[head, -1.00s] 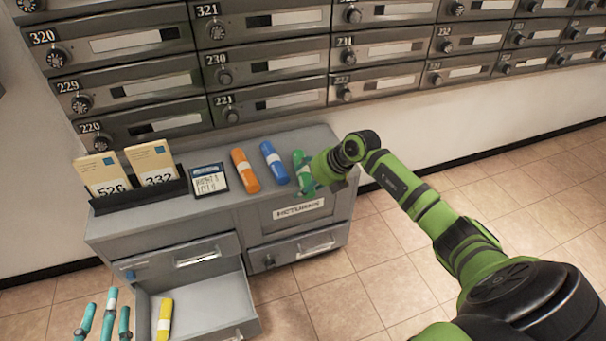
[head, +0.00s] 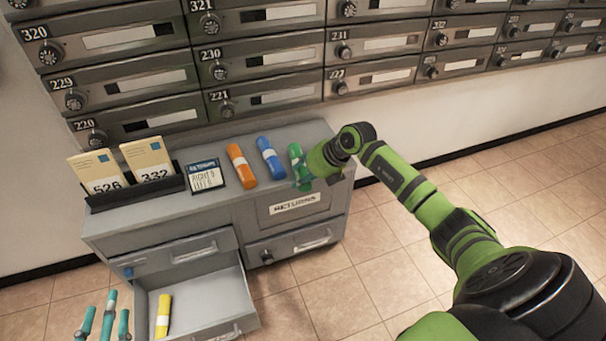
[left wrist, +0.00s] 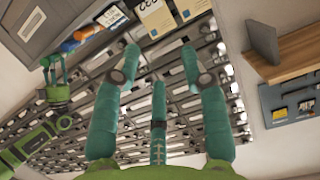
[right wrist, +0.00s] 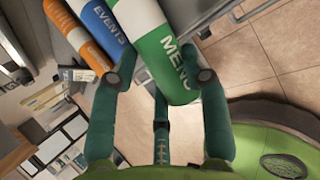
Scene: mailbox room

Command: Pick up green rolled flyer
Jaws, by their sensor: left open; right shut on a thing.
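The green rolled flyer (head: 297,160) lies on the right part of the grey cabinet top, beside a blue roll (head: 270,157) and an orange roll (head: 241,166). My right gripper (head: 303,184) is at its near end. In the right wrist view the green flyer (right wrist: 162,45), with a white band and large letters, sits between the fingers of my right gripper (right wrist: 160,88), which is shut on it. My left gripper (head: 106,318) is open and empty at the lower left, in front of the cabinet. It also shows open in the left wrist view (left wrist: 160,75).
The cabinet's drawer (head: 208,300) is pulled out, with a yellow roll (head: 163,316) inside. A black holder (head: 137,190) with cards and a small sign (head: 206,175) stand on the cabinet top. Numbered mailboxes (head: 270,60) line the wall behind. The floor at right is clear.

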